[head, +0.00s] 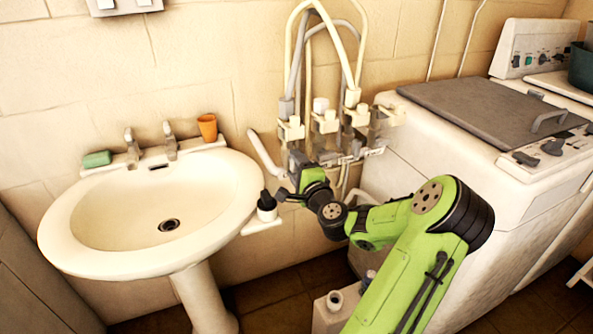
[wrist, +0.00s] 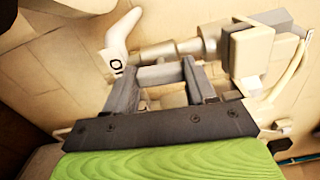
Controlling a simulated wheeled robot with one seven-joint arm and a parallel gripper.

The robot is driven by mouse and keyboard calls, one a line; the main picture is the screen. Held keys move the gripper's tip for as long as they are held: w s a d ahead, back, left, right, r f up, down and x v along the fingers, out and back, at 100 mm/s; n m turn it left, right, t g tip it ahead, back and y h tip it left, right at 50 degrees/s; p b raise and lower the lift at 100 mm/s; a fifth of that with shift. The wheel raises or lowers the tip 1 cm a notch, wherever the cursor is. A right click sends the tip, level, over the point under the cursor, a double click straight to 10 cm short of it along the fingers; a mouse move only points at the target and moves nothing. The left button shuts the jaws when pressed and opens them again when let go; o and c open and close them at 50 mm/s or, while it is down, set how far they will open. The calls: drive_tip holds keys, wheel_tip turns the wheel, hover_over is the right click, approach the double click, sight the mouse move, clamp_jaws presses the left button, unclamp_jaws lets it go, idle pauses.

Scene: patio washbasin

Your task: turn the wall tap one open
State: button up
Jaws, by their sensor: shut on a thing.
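The wall tap (wrist: 182,50) shows in the wrist view as a grey pipe with a white spout (wrist: 117,48) pointing left and a cream block on its right. In the head view its white spout (head: 266,154) sticks out left of a row of cream taps on the wall. My gripper (wrist: 160,72) has its two grey fingers around a short pale bar at the tap, apparently its handle. In the head view my gripper (head: 293,160) is at the tap, partly hidden by my wrist. I cannot tell how far the handle is turned.
The washbasin (head: 225,222) stands on the left, with an orange cup (head: 207,127) and green soap (head: 97,159) on its back ledge. A dark-topped bottle (head: 266,207) is on a small shelf beside it. Hoses (head: 353,60) rise above the taps. A washing machine (head: 440,145) stands right.

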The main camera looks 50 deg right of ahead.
drive_tip(key=shift+n, duration=0.6)
drive_tip(key=o, duration=1)
drive_tip(key=shift+o, duration=0.2)
